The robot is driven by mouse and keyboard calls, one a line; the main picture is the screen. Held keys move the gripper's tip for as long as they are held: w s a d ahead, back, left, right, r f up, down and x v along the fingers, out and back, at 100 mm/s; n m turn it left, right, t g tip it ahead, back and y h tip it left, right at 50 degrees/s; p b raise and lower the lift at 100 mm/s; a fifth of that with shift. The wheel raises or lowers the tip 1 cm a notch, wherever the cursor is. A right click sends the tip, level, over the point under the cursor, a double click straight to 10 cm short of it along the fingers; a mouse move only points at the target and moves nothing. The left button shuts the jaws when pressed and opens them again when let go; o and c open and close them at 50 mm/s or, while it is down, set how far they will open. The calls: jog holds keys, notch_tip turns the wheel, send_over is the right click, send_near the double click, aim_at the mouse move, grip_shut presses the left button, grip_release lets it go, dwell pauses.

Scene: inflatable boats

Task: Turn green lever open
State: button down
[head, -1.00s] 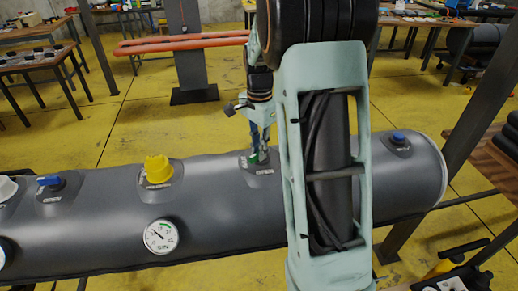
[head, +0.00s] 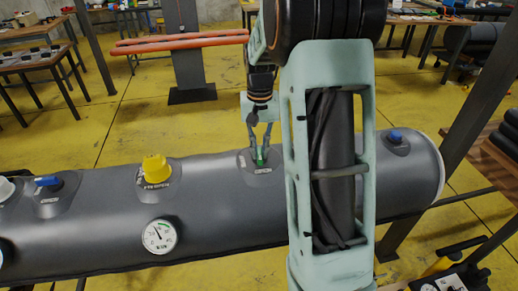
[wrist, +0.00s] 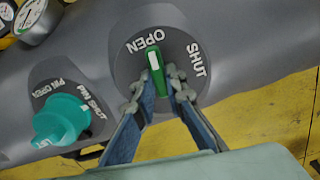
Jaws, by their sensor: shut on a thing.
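The green lever (wrist: 157,72) stands on a round dark base (wrist: 185,28) on the grey inflatable tube. White words OPEN and SHUT are printed on that base; the lever's far end points at the word OPEN. My gripper (wrist: 156,88) is shut on the lever, one finger on each side of it. In the head view my gripper (head: 261,150) reaches down to the lever (head: 261,157) from above, and my arm hides the tube just to the right.
The grey tube (head: 210,205) also carries a yellow cap (head: 156,170), a pressure gauge (head: 160,236) and blue valves (head: 48,181) at left and right. In the wrist view a teal knob (wrist: 60,120) sits beside the lever's base. Yellow floor lies behind the tube.

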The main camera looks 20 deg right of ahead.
aim_at(260, 152)
jog(key=shift+n, duration=0.7)
jog(key=shift+d+n, duration=0.1)
jog(key=shift+n, duration=0.2)
jog(key=c, duration=2)
grip_release()
jog(key=shift+o, duration=0.2)
notch_tip(260, 152, up, 12)
